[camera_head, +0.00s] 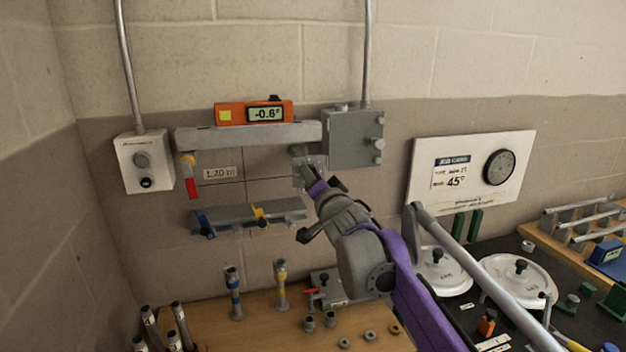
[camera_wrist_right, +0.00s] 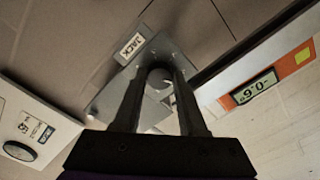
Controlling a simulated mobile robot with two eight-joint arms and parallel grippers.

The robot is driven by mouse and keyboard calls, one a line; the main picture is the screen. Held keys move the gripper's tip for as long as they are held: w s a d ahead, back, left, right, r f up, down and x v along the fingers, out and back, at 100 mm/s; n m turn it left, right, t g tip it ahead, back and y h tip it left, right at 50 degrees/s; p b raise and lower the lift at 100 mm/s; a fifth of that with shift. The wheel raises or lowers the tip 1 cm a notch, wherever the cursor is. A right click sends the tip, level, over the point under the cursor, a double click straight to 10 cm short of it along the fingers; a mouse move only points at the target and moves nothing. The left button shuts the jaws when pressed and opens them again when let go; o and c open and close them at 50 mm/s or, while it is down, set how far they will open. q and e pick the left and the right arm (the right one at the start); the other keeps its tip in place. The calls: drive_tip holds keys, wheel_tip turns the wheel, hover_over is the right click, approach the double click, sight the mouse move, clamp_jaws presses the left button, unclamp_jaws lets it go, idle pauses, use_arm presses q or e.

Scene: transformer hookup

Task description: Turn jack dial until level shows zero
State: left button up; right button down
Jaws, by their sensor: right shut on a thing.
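The orange digital level (camera_head: 254,113) lies on the grey horizontal beam (camera_head: 240,137) on the wall, and its display reads -0.6°. The level also shows in the right wrist view (camera_wrist_right: 290,68). My right gripper (camera_head: 308,168) reaches the jack below the beam's right end. In the right wrist view its fingers (camera_wrist_right: 160,92) close around the round jack dial (camera_wrist_right: 160,76), in front of a metal plate with a "JACK" label (camera_wrist_right: 133,47). The gripper hides most of the dial in the head view. My left gripper is not in view.
A grey box (camera_head: 353,138) with a conduit stands at the beam's right end. A smaller grey shelf (camera_head: 240,217) with coloured clamps is below. A white sign board (camera_head: 470,172) hangs to the right. Several posts and parts stand on the wooden bench (camera_head: 255,330).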

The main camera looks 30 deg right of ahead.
drive_tip(key=m, duration=0.5)
drive_tip(key=shift+m, duration=0.4)
idle(0.4)
drive_tip(key=shift+c, duration=2.3)
unclamp_jaws()
drive_tip(key=b+v, duration=0.1)
drive_tip(key=v, duration=0.9)
drive_tip(key=shift+s, duration=0.4)
drive_tip(key=shift+r, duration=0.1)
